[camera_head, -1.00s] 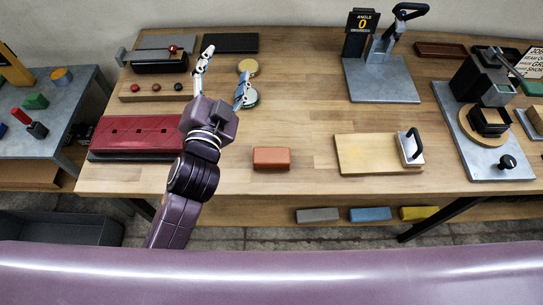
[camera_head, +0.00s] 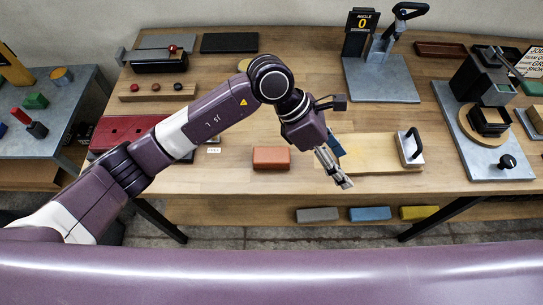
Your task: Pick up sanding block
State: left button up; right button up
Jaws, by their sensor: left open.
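A pale block with a black handle (camera_head: 411,148), which looks like the sanding block, stands at the right end of a flat wooden board (camera_head: 375,162) on the workbench. My left gripper (camera_head: 342,167) is open and empty, over the board's left end, to the left of the handled block and apart from it. Its fingers point down and to the right, and they hide part of the board's left edge. My right gripper is out of view.
A brick-red block (camera_head: 271,158) lies left of my left gripper. A grey-based angle stand (camera_head: 382,85) is behind the board, and another metal fixture (camera_head: 485,160) is to the right. Grey, blue and yellow blocks (camera_head: 370,214) lie on a shelf below. The bench middle is mostly clear.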

pick_arm(q)
jog(key=w+a+f+t+y, duration=0.25)
jog(key=w+a+y, duration=0.25)
jog(key=a, duration=0.4)
jog(key=y, duration=0.2)
send_over(271, 154)
jog(key=shift+s+d+f+m, duration=0.2)
jog(key=shift+d+f+m, duration=0.15)
jog(key=shift+f, duration=0.2)
jog(key=shift+a+f+p, duration=0.1)
jog(key=shift+f+p, duration=0.35)
jog(key=shift+f, duration=0.4)
jog(key=f+p, duration=0.2)
jog(key=f, duration=0.3)
jog(key=shift+a+p, duration=0.2)
jog(key=shift+p, duration=0.2)
jog(key=shift+w+f, duration=0.15)
jog(key=shift+f, duration=0.25)
jog(key=shift+c, duration=0.3)
jog(key=c, duration=1.2)
jog(key=shift+c, duration=0.2)
